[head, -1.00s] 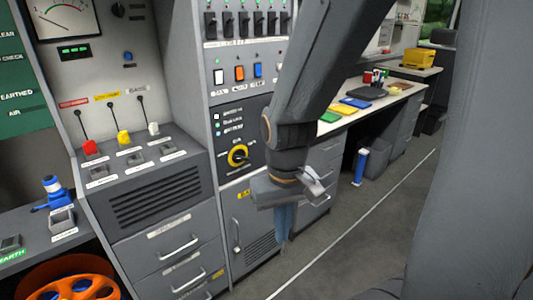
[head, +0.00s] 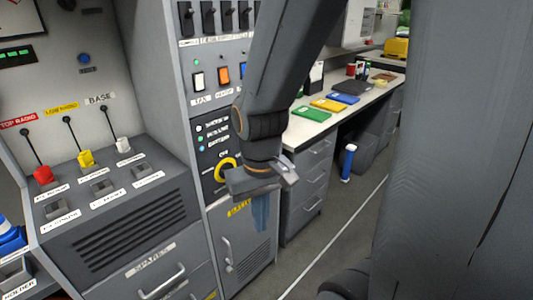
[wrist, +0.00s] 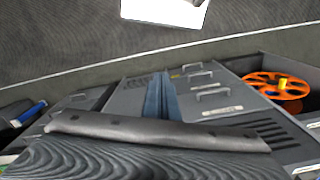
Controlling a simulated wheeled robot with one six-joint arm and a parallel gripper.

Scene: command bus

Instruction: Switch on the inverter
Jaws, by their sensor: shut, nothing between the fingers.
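The small labels are too blurred to tell which control is the inverter's. My gripper (head: 260,215) points down in front of the cabinet, below the knob, with its blue fingers shut and empty. The fingers also show in the wrist view (wrist: 158,98). They seem apart from the controls.
The wrist view shows an orange reel (wrist: 262,79). The aisle floor is open.

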